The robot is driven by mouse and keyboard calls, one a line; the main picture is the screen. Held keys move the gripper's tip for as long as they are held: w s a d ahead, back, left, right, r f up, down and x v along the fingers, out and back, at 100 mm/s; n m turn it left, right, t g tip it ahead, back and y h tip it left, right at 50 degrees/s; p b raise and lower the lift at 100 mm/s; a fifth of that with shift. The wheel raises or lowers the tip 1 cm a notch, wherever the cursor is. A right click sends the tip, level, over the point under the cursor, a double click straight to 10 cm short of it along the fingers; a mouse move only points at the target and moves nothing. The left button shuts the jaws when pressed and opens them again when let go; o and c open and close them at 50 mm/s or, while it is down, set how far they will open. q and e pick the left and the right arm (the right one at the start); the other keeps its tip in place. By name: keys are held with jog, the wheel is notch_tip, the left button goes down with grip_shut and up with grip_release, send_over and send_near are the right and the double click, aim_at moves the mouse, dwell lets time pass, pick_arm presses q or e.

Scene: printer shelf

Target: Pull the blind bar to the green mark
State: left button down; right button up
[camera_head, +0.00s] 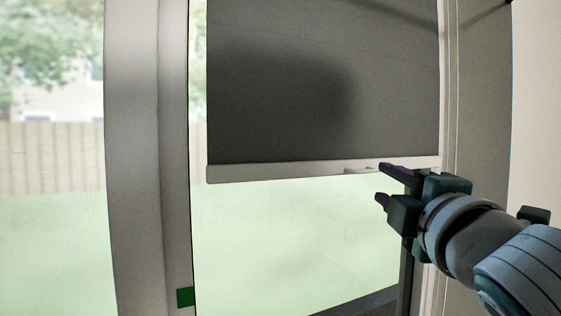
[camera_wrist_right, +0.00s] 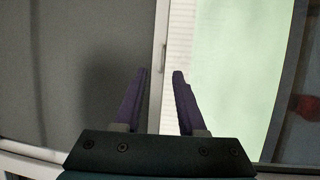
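The blind bar (camera_head: 290,170) is a pale rail along the bottom edge of the lowered grey blind (camera_head: 390,80). A small pull tab shows on the bar near my right gripper (camera_head: 382,182). The green mark (camera_head: 185,297) is a small square on the window frame at the lower left, well below the bar. In the right wrist view the bar (camera_wrist_right: 178,45) runs up between and beyond the two purple fingertips of my right gripper (camera_wrist_right: 162,75). That gripper is open, with nothing visibly clamped. Whether a fingertip touches the bar is unclear. My left gripper is not in view.
The window frame post (camera_head: 135,150) stands left of the blind. A side frame and wall (camera_head: 535,100) are close on the right, near my right arm. Clear glass (camera_head: 290,240) lies below the bar.

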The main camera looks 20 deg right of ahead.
aim_at(367, 172)
jog(key=p+x, duration=0.1)
jog(key=x, duration=0.4)
jog(key=shift+w+r+p, duration=0.1)
jog(key=shift+w+p, duration=0.1)
jog(key=shift+p, duration=0.15)
jog(key=shift+w+d, duration=0.25)
jog(key=shift+w, duration=0.35)
grip_shut()
dwell(0.6)
